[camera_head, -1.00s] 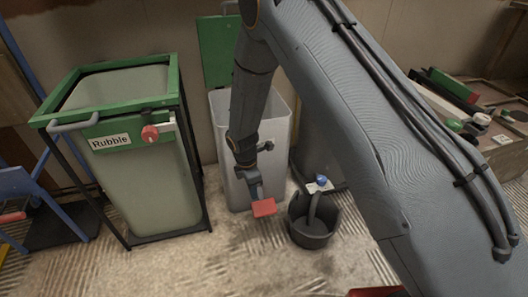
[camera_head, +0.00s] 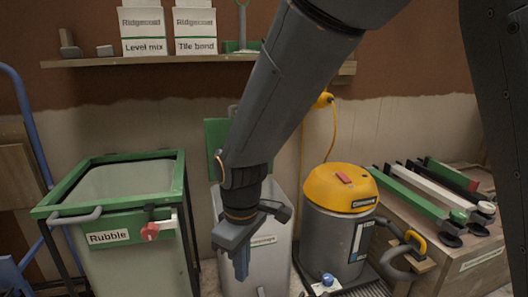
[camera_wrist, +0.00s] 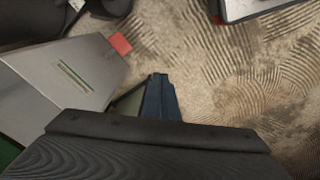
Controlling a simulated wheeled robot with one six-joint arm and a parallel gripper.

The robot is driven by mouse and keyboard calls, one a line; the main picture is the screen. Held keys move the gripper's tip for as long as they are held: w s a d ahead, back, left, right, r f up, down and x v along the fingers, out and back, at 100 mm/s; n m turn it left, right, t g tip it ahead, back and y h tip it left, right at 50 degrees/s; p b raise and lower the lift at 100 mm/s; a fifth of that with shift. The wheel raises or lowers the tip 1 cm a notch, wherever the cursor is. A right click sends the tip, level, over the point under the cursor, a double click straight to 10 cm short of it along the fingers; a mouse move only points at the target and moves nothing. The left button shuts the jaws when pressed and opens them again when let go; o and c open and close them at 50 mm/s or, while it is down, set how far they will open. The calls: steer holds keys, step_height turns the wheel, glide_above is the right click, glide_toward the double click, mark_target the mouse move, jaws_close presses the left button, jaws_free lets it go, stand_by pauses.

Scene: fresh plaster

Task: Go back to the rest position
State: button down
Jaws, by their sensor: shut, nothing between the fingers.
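My gripper (camera_head: 242,264) hangs in front of the pale grey bin (camera_head: 276,262) in the head view, fingers pointing down. Its blue-grey fingers are together with nothing between them, and they also show in the wrist view (camera_wrist: 160,84). In the wrist view the pale bin (camera_wrist: 62,72) lies to the left of the fingers, with a red pedal (camera_wrist: 120,44) at its foot. The floor under the fingertips is bare. My arm hides part of the bin and its raised green lid (camera_head: 217,140).
The green-rimmed Rubble container (camera_head: 135,245) stands at left. A yellow-topped vacuum (camera_head: 340,205) stands right of the bin. A wooden bench with clamps (camera_head: 470,250) is at far right. A shelf (camera_head: 150,60) with boxes runs along the wall above.

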steer(key=s+d+r+m+y+p, duration=0.1)
steer(key=s+d+r+m, duration=0.15)
steer(key=s+r, duration=0.4)
steer(key=s+d+r+m+y, duration=0.1)
steer(key=s+d+r+m, duration=0.2)
steer(key=s, duration=0.7)
steer(key=d+r+m+h+p, duration=0.1)
steer(key=d+r+m+p, duration=0.2)
steer(key=d+r+p, duration=0.6)
steer(key=d+r+m+h+p, duration=0.1)
steer(key=d+r+m+p, duration=0.2)
steer(key=d+r+p, duration=0.6)
step_height(320, 180, up, 7)
steer(key=p, duration=1.6)
steer(key=shift+d+f+m, duration=0.15)
steer(key=shift+d+m, duration=0.2)
